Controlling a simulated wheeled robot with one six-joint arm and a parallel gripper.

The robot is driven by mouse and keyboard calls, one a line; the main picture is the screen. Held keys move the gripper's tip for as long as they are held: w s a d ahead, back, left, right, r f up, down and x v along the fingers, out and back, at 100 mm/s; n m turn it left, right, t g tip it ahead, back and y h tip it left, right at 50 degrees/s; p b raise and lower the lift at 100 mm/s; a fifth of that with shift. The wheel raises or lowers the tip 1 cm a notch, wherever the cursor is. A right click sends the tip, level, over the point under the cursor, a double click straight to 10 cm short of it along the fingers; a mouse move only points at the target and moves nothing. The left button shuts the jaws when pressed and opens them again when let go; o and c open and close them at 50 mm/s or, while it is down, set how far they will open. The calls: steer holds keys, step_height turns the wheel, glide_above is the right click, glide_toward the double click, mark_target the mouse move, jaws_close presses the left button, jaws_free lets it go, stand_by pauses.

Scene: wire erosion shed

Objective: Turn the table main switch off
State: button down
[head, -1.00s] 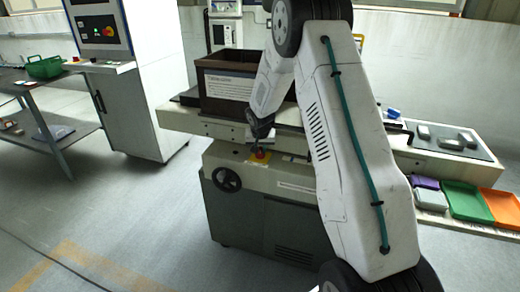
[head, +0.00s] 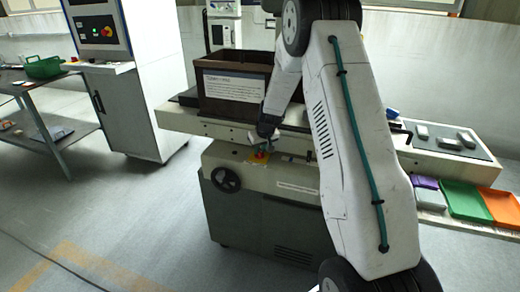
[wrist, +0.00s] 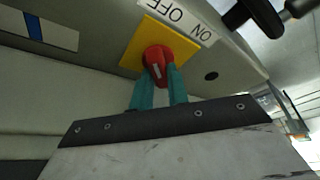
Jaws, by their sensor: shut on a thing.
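The table main switch is a red rotary knob (wrist: 157,62) on a yellow plate (wrist: 137,47), under a white label (wrist: 182,17) reading OFF and ON, upside down in the wrist view. In the head view the red knob (head: 260,156) sits on the front of the machine below the dark box. My gripper (wrist: 158,86) has its two teal fingers on either side of the knob and is shut on it. A white mark on the knob is partly visible; I cannot tell for certain which word it points at.
A handwheel (head: 226,179) is on the machine front, left of the switch. A dark brown box (head: 233,92) with a notice stands on the machine table above. Green (head: 468,201) and orange trays (head: 502,206) lie at the right. The floor at left is open.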

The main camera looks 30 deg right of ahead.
stand_by(0.3)
steer(key=c, duration=1.4)
jaws_free()
steer(key=shift+o, duration=0.2)
steer(key=v, duration=0.7)
steer(key=shift+s+r, duration=0.2)
steer(key=shift+r, duration=0.15)
steer(key=s+a+r+g, duration=0.1)
steer(key=s+a+r, duration=0.5)
steer(key=s, duration=0.8)
steer(key=s+a+r+g, duration=0.1)
steer(key=s+a+r, duration=0.6)
steer(key=s, duration=0.7)
steer(key=s+a+r+n+g, duration=0.1)
steer(key=s+a+r, duration=0.6)
steer(key=s, duration=0.7)
steer(key=shift+s+a, duration=0.3)
steer(key=shift+a, duration=0.7)
